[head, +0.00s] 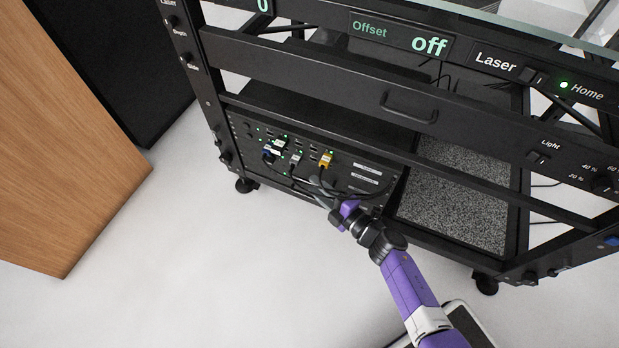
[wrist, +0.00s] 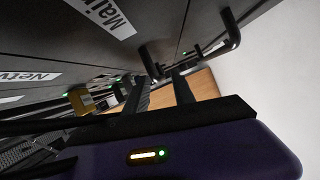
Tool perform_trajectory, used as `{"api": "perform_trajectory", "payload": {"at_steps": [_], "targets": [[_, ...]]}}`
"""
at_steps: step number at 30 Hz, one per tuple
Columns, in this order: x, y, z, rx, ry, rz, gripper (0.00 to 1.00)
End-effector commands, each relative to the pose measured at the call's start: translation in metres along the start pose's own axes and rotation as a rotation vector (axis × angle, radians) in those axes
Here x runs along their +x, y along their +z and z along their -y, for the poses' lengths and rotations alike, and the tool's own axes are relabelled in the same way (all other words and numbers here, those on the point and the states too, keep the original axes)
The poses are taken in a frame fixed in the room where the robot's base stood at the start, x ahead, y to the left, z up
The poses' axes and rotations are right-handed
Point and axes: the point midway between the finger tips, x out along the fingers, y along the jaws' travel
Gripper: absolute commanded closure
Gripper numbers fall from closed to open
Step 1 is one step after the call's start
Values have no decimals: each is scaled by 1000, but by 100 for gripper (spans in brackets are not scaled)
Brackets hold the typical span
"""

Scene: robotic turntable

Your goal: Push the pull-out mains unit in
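The mains unit shows in the wrist view as a dark grey panel with a white label starting "Main" (wrist: 100,15). Black handle-like parts (wrist: 232,28) stand out from the panel. In the head view the black panel with white labels (head: 366,170) sits low in the rack, partly hidden by cables and my arm; how far the unit stands out cannot be told. My gripper (wrist: 168,88) is at the panel's front, its two dark fingers apart with a gap between them. In the head view my gripper (head: 325,192) is small and dark against the cables.
A panel with plugged cables, including a yellow plug (head: 326,159), lies to the left of the labels. A label starting "Netw" (wrist: 28,77) is beside it. The black rack frame (head: 400,150) and speckled base (head: 450,215) adjoin. A wooden panel (head: 65,130) stands left; the white floor (head: 200,270) is clear.

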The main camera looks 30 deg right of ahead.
Motion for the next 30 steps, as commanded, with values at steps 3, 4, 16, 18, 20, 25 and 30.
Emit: {"api": "perform_trajectory", "payload": {"at_steps": [3,4,16,18,20,25,30], "targets": [[-19,0,-3,0,0,2,69],[-23,0,-2,0,1,3,69],[-37,1,-1,0,2,2,69],[-37,1,-1,0,2,2,69],[-37,1,-1,0,2,2,69],[-37,1,-1,0,1,2,69],[-45,-2,0,16,3,9,69]]}}
